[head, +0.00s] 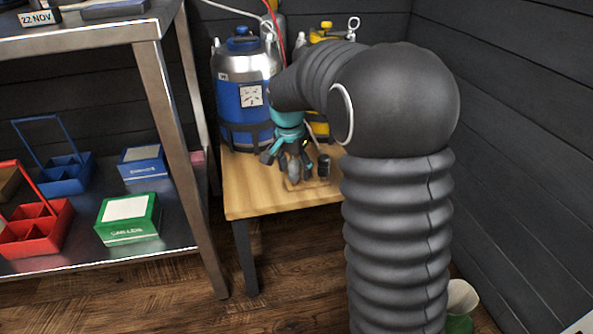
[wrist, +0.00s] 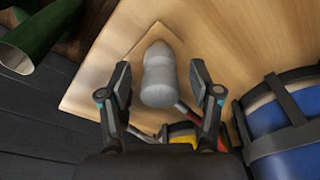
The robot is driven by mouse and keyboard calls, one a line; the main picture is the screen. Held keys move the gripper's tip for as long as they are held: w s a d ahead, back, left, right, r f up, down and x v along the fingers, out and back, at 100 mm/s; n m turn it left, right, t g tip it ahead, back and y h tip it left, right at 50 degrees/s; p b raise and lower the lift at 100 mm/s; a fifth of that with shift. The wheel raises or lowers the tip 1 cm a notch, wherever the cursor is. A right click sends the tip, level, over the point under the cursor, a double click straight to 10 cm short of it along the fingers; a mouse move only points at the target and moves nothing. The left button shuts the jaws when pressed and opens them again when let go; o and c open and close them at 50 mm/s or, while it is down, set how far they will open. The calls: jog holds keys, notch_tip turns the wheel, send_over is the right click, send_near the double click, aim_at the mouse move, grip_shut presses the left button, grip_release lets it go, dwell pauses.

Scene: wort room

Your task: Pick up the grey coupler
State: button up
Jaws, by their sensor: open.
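The grey coupler (wrist: 159,74) stands on a thin square board (wrist: 110,85) on the small wooden table; it appears as a pale rounded body in the wrist view. In the head view it is a small grey shape (head: 294,171), partly covered by my gripper. My gripper (wrist: 160,88) is open, with one black finger on each side of the coupler and a visible gap at both sides. In the head view my gripper (head: 288,157) points down over the board. Whether the fingertips are level with the coupler is hard to tell.
A blue and silver keg (head: 243,112) and a yellow keg (head: 320,125) stand behind. The wooden table's (head: 250,195) front left is clear. A steel shelf (head: 172,130) stands left, dark walls right.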

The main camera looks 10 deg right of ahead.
jog(key=shift+f, duration=0.15)
jog(key=shift+c, duration=0.2)
grip_shut()
